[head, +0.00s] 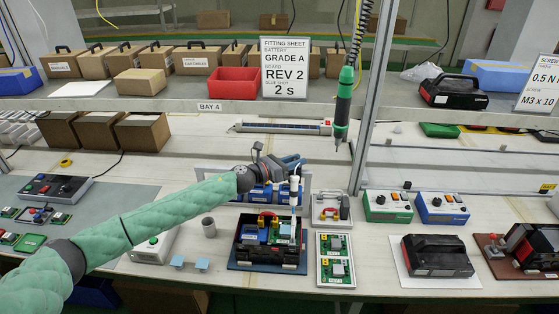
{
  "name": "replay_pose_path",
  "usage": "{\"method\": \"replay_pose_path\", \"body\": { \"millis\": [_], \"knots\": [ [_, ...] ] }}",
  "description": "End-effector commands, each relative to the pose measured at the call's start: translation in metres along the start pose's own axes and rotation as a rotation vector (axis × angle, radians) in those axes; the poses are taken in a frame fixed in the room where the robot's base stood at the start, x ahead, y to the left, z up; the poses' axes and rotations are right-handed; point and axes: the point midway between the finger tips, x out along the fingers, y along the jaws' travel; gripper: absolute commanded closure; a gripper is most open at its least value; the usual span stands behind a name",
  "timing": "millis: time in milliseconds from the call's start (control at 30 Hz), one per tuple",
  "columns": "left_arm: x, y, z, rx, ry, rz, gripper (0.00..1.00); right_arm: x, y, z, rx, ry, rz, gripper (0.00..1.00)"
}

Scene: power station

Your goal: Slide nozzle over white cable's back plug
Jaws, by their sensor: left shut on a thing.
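My left arm comes in from the left, and its gripper (289,165) is above the middle of the bench. It is shut on a white, upright tool with a narrow pale nozzle (293,203) pointing down. The nozzle is over a black open unit (272,262) on a dark blue mat. The unit holds a blue block, red and yellow parts and a green board (285,232). The nozzle tip looks close to the board; I cannot tell whether it touches. The white cable and its back plug are too small to make out. My right gripper is not in view.
A green screwdriver (343,105) hangs on a coiled cord. A white tray with green boards (336,260) lies right of the unit. Green (387,206) and blue (441,207) control boxes stand farther right. A black battery pack (437,256) sits in front of them. A metal post rises behind.

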Motion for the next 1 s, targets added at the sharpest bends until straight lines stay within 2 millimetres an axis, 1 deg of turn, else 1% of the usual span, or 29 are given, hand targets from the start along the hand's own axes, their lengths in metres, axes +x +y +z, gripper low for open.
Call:
{"method": "replay_pose_path", "body": {
  "millis": [167,500,533,600,633,900,1000],
  "knots": [
    [0.0077,-0.0051,-0.0002,0.000,-0.001,-0.001,1.00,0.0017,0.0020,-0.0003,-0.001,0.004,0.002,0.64],
    [0.0090,-0.0065,-0.0005,0.000,-0.001,-0.002,1.00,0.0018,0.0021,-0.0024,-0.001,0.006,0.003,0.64],
    [0.0090,-0.0066,-0.0005,0.000,-0.001,-0.003,0.71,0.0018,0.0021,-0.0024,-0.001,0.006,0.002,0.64],
    [0.0089,-0.0065,-0.0006,0.000,-0.001,-0.002,0.57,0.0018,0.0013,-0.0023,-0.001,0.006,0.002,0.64],
    [0.0088,-0.0063,-0.0006,0.000,-0.001,-0.002,0.54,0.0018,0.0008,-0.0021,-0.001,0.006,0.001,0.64],
    [0.0075,-0.0052,-0.0014,0.000,0.000,0.000,0.54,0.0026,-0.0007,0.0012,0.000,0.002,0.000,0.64],
    [0.0031,-0.0045,-0.0025,0.001,0.001,0.000,0.54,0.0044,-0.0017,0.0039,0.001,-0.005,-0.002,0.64]
  ]
}}
